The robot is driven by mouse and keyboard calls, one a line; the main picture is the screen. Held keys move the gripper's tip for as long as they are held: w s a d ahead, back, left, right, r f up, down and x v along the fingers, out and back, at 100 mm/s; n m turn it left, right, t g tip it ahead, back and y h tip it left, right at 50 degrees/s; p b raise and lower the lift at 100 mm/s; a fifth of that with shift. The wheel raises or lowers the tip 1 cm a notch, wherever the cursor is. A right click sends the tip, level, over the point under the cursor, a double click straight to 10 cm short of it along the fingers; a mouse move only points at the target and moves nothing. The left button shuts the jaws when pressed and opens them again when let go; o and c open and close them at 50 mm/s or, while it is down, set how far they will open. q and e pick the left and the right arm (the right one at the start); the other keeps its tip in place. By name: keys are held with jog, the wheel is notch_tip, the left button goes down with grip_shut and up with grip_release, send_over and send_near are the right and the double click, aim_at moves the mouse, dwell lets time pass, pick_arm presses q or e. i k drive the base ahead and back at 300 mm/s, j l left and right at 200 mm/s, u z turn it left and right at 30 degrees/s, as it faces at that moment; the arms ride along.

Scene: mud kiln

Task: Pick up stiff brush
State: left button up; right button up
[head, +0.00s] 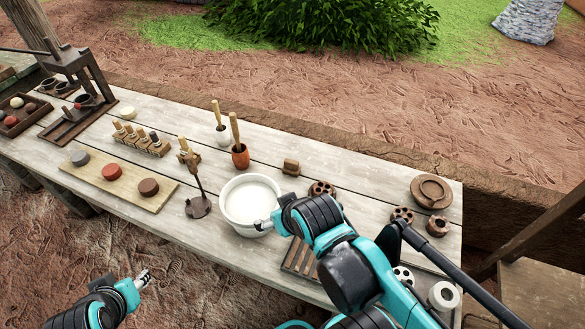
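A small brown block-like thing (291,167) lies on the table behind the white bowl; it may be the stiff brush, but it is too small to be sure. My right gripper (261,225) is at the front right rim of the white bowl (226,212), in front of the block and apart from it. Its fingers are small and partly lost against the bowl, so its opening is unclear. My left gripper (144,278) is low over the ground in front of the table, away from everything. Its fingers are too small to judge.
The plank table (330,155) holds a board with coloured discs (112,172), a row of stamps (140,139), a metal stand (198,205), two mortars with pestles (240,156), a slatted rack (299,257) and round brown pots (437,226). A press (75,70) stands far left.

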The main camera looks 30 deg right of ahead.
aim_at(291, 167)
jog(key=i+j+z, duration=0.65)
jog(key=j, duration=0.25)
